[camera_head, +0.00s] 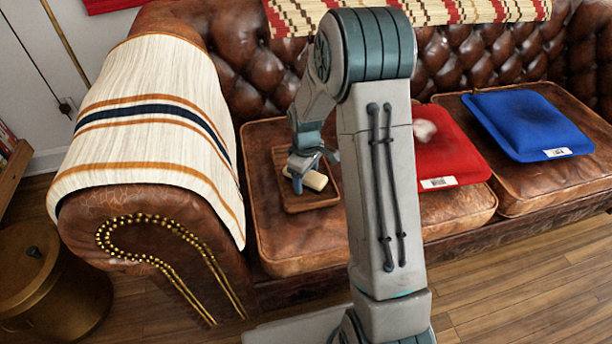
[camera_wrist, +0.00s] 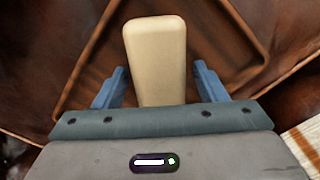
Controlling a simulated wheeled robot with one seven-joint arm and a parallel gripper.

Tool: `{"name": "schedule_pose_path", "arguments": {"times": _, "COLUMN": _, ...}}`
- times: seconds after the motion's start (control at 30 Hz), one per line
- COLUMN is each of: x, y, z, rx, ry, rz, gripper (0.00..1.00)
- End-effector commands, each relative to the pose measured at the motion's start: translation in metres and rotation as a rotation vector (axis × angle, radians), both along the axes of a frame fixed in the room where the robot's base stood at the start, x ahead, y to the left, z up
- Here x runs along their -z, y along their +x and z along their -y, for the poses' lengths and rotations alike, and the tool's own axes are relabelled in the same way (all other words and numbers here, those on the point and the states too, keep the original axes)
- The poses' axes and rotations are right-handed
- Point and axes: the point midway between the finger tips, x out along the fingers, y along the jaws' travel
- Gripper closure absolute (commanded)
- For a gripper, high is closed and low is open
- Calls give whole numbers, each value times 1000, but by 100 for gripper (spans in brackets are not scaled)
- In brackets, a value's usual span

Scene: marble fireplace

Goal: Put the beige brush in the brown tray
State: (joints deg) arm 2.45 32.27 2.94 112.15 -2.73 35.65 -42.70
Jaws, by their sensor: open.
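The beige brush (camera_head: 316,181) appears as a pale rounded block within the outline of the brown tray (camera_head: 308,203), on the left sofa seat. In the wrist view the brush (camera_wrist: 157,50) points away from my gripper (camera_wrist: 159,72), with the tray's floor (camera_wrist: 108,48) behind it. The blue fingers stand open on either side of the brush, with a visible gap at each side. The near end of the brush is hidden by the gripper's body. In the head view my gripper (camera_head: 308,170) is low over the tray and covers part of it.
A red cushion (camera_head: 455,150) with a small whitish item (camera_head: 424,131) lies right of my arm. A blue cushion (camera_head: 530,120) lies farther right. The sofa's left armrest, draped with a striped blanket (camera_head: 160,100), rises left of the tray. The seat front is clear.

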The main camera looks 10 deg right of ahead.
Motion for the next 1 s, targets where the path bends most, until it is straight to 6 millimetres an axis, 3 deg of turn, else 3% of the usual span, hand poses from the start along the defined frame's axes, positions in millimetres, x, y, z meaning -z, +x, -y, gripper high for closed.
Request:
{"name": "schedule_pose_path", "arguments": {"times": 0.17, "x": -13, "y": 0, "z": 0, "rx": 0, "ry": 1, "rz": 2, "gripper": 35}}
{"name": "schedule_pose_path", "arguments": {"times": 0.6, "x": -102, "y": 1, "z": 0, "rx": 1, "ry": 0, "rz": 3, "gripper": 35}}
{"name": "schedule_pose_path", "arguments": {"times": 0.83, "x": -123, "y": -1, "z": 0, "rx": 3, "ry": -1, "rz": 2, "gripper": 35}}
{"name": "schedule_pose_path", "arguments": {"times": 1.0, "x": -146, "y": -22, "z": -1, "rx": 75, "ry": -6, "rz": 14, "gripper": 35}}
